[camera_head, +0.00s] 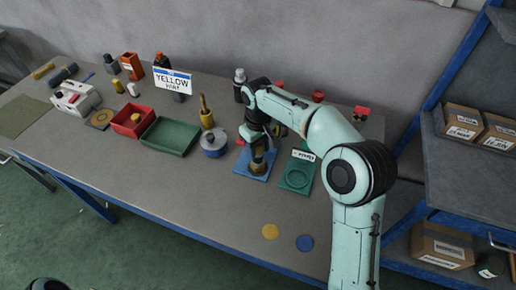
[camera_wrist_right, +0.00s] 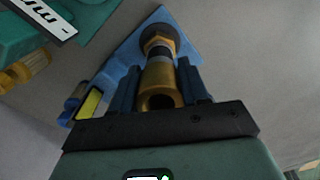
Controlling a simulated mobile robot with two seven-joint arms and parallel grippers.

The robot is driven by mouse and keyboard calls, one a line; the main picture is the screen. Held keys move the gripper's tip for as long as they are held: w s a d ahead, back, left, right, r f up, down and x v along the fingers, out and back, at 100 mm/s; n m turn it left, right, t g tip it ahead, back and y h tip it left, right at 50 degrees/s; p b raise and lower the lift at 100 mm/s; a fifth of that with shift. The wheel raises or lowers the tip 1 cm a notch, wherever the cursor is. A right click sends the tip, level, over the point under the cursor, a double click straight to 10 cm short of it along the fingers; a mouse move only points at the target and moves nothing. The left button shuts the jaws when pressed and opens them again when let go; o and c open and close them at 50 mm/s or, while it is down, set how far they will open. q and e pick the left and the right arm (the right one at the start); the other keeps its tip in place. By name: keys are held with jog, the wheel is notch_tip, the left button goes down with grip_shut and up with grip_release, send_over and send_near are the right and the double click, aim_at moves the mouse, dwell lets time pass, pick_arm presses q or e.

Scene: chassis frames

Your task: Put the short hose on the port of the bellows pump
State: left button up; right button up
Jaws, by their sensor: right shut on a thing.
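My right gripper (camera_head: 259,152) points down over a blue mat (camera_head: 244,169) on the table. In the right wrist view, its blue fingers (camera_wrist_right: 159,82) are shut on a brass-coloured tubular piece (camera_wrist_right: 160,75) with an open round end and a dark band. A brass hex part with a dark end (camera_wrist_right: 157,38) lies in line beyond it, over the blue mat. I cannot tell whether the tubular piece is the short hose, or whether it touches the hex part. I cannot single out the bellows pump for sure. My left gripper is not visible.
A green mat (camera_head: 309,168) with a ring and label lies right of the blue mat. A grey round pot (camera_head: 213,145), green tray (camera_head: 169,138) and red bin (camera_head: 132,122) stand left. Yellow (camera_head: 270,231) and blue (camera_head: 304,242) discs lie at the front. The front middle is clear.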

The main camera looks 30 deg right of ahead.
jog(key=shift+f, duration=0.15)
jog(key=o, duration=1.2)
pick_arm(q)
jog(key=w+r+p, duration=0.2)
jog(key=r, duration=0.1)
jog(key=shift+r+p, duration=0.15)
jog(key=shift+p, duration=0.2)
pick_arm(e)
notch_tip(320, 180, up, 12)
jog(key=shift+r, duration=0.2)
